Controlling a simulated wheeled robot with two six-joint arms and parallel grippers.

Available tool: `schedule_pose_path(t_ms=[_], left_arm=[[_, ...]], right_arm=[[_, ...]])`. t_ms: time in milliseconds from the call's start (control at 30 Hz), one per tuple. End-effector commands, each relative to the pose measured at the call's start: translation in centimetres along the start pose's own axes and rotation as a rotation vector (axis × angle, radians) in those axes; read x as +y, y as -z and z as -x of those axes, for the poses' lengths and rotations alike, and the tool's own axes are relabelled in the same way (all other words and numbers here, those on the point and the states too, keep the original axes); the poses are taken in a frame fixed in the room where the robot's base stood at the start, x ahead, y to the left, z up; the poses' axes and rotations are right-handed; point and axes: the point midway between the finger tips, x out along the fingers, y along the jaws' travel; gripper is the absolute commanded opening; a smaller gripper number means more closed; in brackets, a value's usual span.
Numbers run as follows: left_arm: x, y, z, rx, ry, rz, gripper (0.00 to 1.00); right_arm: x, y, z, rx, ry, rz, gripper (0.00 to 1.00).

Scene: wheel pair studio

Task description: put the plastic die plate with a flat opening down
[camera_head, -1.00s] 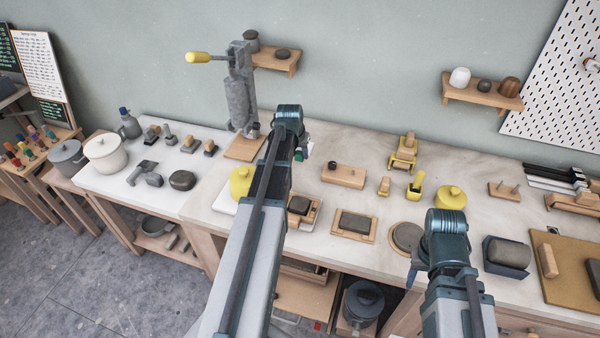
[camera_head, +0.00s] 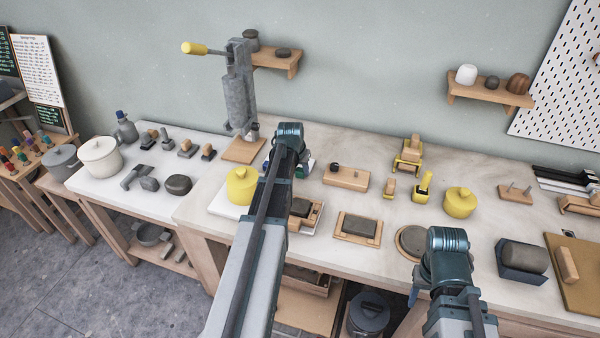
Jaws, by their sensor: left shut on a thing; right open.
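My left gripper (camera_head: 304,167) is over the table in the middle of the view, mostly hidden behind its own wrist and arm. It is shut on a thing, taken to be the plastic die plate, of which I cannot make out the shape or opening. Only small white, blue and green bits show beside the wrist. I cannot tell whether it touches the table. My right gripper (camera_head: 414,294) is open, low at the right near the table's front edge, and mostly hidden by its wrist.
A grey lever press (camera_head: 239,95) with a yellow handle stands behind on a wooden base (camera_head: 243,151). A yellow lidded jar (camera_head: 241,187) is left of my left arm. A wooden block (camera_head: 346,178) and a framed dark slab (camera_head: 357,225) lie to the right. Bare tabletop (camera_head: 325,243) shows between my arms.

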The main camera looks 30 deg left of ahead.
Motion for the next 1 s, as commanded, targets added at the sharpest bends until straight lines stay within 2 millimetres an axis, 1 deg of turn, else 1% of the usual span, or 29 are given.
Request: schedule_pose_path(t_ms=[200, 233, 367, 400, 767, 867, 1000], left_arm=[[0.0, -0.2, -0.4, 0.0, 0.0, 0.0, 0.0], [0.0, -0.1, -0.3, 0.0, 0.0, 0.0, 0.44], [0.0, -0.1, -0.2, 0.0, 0.0, 0.0, 0.68], [0.0, -0.1, -0.2, 0.0, 0.0, 0.0, 0.69], [0.0, 0.0, 0.0, 0.0, 0.0, 0.0, 0.69], [0.0, 0.1, 0.5, 0.0, 0.0, 0.0, 0.69], [0.0, 0.1, 1.9, 0.0, 0.0, 0.0, 0.69]], right_arm=[[0.0, 0.0, -0.5, 0.0, 0.0, 0.0, 0.5], [0.0, 0.0, -0.3, 0.0, 0.0, 0.0, 0.5], [0.0, 0.0, -0.2, 0.0, 0.0, 0.0, 0.5], [0.0, 0.0, -0.2, 0.0, 0.0, 0.0, 0.5], [0.0, 0.0, 0.0, 0.0, 0.0, 0.0, 0.5], [0.1, 0.0, 0.5, 0.0, 0.0, 0.0, 0.5], [0.2, -0.1, 1.8, 0.0, 0.0, 0.0, 0.5]])
